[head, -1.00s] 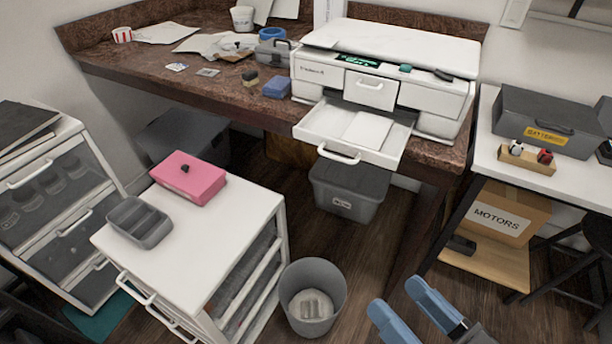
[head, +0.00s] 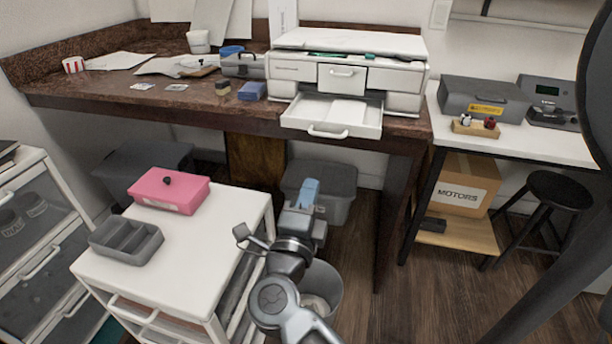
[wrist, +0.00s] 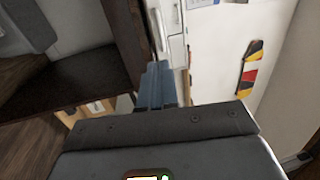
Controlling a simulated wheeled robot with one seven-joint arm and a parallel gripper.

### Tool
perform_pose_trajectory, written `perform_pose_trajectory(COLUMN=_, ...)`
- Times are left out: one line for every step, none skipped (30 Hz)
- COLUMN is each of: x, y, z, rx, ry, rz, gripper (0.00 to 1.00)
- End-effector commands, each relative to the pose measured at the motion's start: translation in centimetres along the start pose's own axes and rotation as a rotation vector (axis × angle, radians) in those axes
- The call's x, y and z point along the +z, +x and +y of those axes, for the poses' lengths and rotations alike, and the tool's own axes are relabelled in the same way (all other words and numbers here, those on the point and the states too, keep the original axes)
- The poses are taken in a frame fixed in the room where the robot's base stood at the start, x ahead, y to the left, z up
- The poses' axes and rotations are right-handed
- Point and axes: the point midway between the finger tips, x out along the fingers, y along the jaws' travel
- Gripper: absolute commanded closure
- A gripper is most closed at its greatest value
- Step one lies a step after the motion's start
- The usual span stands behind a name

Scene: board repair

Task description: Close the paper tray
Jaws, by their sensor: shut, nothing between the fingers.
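The white printer (head: 345,45) stands on the brown desk. Its paper tray (head: 372,120) is pulled out at the front, past the desk edge, with white paper (head: 341,111) lying in it. The tray's front handle (head: 327,132) faces me. My gripper (head: 309,186) is shut and empty, its blue fingers pointing up, below the tray in the picture and apart from it. In the wrist view the blue fingers (wrist: 157,84) are together, beside a dark brown edge and a white upright surface. I cannot surely make out the tray there.
A white drawer cabinet (head: 215,228) with a pink box (head: 168,191) and a grey divided tray (head: 127,240) stands left of my arm. A grey bin (head: 333,204) sits under the desk. A side table (head: 560,146) and black stool (head: 556,190) are at the right.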

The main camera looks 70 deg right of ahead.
Motion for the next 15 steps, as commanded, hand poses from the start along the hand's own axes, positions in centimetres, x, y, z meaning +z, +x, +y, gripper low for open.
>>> perform_pose_trajectory(x=-0.1, y=0.7, z=-0.1, rx=-0.002, ry=0.000, rz=0.003, gripper=1.00)
perform_pose_trajectory(x=-0.1, y=1.2, z=-0.2, rx=-0.002, ry=0.000, rz=0.003, gripper=1.00)
perform_pose_trajectory(x=-0.1, y=1.9, z=-0.2, rx=-0.003, ry=0.001, rz=0.002, gripper=1.00)
perform_pose_trajectory(x=-0.1, y=2.5, z=-0.2, rx=-0.004, ry=0.000, rz=0.003, gripper=1.00)
perform_pose_trajectory(x=-0.1, y=3.1, z=-0.2, rx=-0.004, ry=0.001, rz=0.003, gripper=1.00)
perform_pose_trajectory(x=-0.1, y=3.9, z=-0.2, rx=-0.004, ry=0.001, rz=0.002, gripper=1.00)
perform_pose_trajectory(x=-0.1, y=4.5, z=-0.3, rx=-0.005, ry=0.001, rz=0.003, gripper=1.00)
perform_pose_trajectory(x=-0.1, y=5.1, z=-0.2, rx=-0.004, ry=0.000, rz=0.002, gripper=1.00)
perform_pose_trajectory(x=-0.1, y=5.9, z=-0.3, rx=-0.004, ry=0.000, rz=0.003, gripper=1.00)
perform_pose_trajectory(x=-0.1, y=6.5, z=-0.3, rx=-0.005, ry=0.000, rz=0.003, gripper=1.00)
perform_pose_trajectory(x=-0.1, y=7.1, z=-0.2, rx=-0.004, ry=0.000, rz=0.002, gripper=1.00)
perform_pose_trajectory(x=-0.1, y=7.8, z=-0.2, rx=-0.004, ry=0.000, rz=0.002, gripper=1.00)
perform_pose_trajectory(x=0.0, y=8.4, z=-0.2, rx=-0.004, ry=0.000, rz=0.001, gripper=1.00)
perform_pose_trajectory(x=0.0, y=8.9, z=-0.2, rx=-0.004, ry=-0.001, rz=0.000, gripper=1.00)
perform_pose_trajectory(x=-0.1, y=9.6, z=-0.2, rx=-0.004, ry=-0.001, rz=0.002, gripper=1.00)
